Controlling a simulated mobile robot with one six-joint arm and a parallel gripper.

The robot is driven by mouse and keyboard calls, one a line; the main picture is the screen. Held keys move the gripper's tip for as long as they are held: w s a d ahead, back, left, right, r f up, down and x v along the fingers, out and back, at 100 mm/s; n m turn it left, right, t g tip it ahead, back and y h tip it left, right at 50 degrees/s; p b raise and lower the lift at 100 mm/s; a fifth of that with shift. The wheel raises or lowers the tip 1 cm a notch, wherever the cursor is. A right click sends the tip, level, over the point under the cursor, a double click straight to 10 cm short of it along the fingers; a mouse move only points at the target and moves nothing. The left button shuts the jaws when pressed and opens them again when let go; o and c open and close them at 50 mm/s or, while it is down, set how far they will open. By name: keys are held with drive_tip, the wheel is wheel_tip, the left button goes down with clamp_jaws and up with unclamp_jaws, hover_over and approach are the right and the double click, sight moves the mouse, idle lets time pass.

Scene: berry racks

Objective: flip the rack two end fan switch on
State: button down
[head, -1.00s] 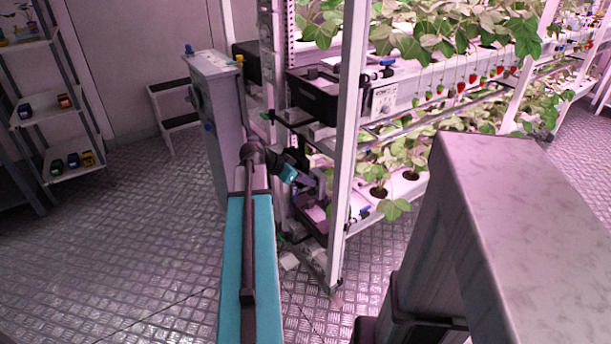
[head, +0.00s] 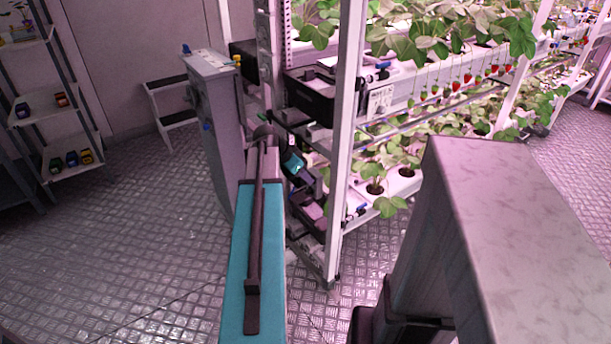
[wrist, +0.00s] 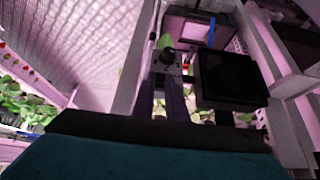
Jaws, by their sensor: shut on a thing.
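In the wrist view, my gripper (wrist: 165,82) reaches up the picture with its two fingers close together. Their tips are at a small grey switch plate with a dark round knob (wrist: 168,56) and a green part (wrist: 164,41) above it. The gripper is shut on the switch there; the fingers hide much of the contact, and I cannot tell which way the lever points. A black square box (wrist: 231,79), perhaps the fan, is right of the fingers. In the head view, my gripper (head: 309,182) is at the rack's near end, partly hidden and dark.
The rack's white post (head: 343,150) stands close right of my gripper. A grey cabinet (head: 212,125) stands close left. Strawberry plants (head: 425,150) fill the rack tiers. A step stool (head: 172,108) and shelves (head: 50,110) are farther left. The floor at left is clear.

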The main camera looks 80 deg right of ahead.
drive_tip(key=c, duration=1.8)
unclamp_jaws()
drive_tip(key=shift+o, duration=0.2)
drive_tip(key=shift+r, duration=0.1)
drive_tip(key=v, duration=1.3)
drive_tip(key=shift+w+r, duration=0.25)
drive_tip(key=shift+a, duration=0.1)
drive_tip(key=shift+w, duration=0.1)
